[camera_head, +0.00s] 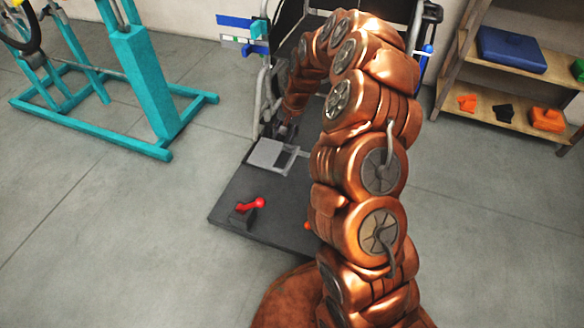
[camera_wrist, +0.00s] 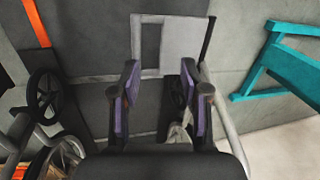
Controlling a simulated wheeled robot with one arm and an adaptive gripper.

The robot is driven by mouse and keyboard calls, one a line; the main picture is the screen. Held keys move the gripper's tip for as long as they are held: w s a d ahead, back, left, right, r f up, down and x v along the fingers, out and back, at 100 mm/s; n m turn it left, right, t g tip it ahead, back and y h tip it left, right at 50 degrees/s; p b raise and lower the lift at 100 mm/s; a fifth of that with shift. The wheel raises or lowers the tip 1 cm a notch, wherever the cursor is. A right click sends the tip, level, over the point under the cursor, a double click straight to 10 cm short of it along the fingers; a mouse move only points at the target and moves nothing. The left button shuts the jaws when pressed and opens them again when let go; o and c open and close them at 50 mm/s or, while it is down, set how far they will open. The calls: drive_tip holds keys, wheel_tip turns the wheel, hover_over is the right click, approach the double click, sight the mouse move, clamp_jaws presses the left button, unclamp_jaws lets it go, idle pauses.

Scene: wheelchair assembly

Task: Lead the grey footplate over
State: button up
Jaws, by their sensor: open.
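The grey footplate (camera_head: 268,154) is a pale flat plate with a dark rectangular opening or patch, low at the front of the wheelchair (camera_head: 264,98). It shows at the top of the wrist view (camera_wrist: 185,42), beyond my fingertips. My gripper (camera_wrist: 160,82) is open, with purple-grey pads facing each other and no plate between them. In the head view my gripper (camera_head: 284,132) is small and dark, just above the plate's back edge. I cannot tell whether it touches the plate. My copper arm hides much of the wheelchair.
A dark platform (camera_head: 225,212) with a red-handled clamp (camera_head: 250,206) lies in front of the wheelchair. A caster wheel (camera_wrist: 45,95) and metal tubes are close to my gripper. A teal stand (camera_head: 145,80) is at left, a wooden shelf (camera_head: 490,98) at right.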

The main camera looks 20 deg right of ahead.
drive_tip(key=m+b, duration=0.1)
drive_tip(key=b, duration=0.2)
hover_over(292, 160)
drive_tip(key=s+d, duration=0.1)
drive_tip(key=s+d+x, duration=0.1)
drive_tip(key=d+x, duration=0.1)
drive_tip(key=x, duration=0.7)
drive_tip(key=shift+h, duration=0.3)
drive_tip(key=f+b, duration=0.1)
drive_tip(key=f, duration=0.4)
drive_tip(key=a+f+b, duration=0.1)
drive_tip(key=f, duration=0.1)
drive_tip(key=shift+w+a+f+b, duration=0.1)
drive_tip(key=shift+w+f+b, duration=0.2)
drive_tip(key=shift+w+f, duration=0.1)
drive_tip(key=shift+r, duration=0.1)
drive_tip(key=shift+c, duration=0.4)
clamp_jaws()
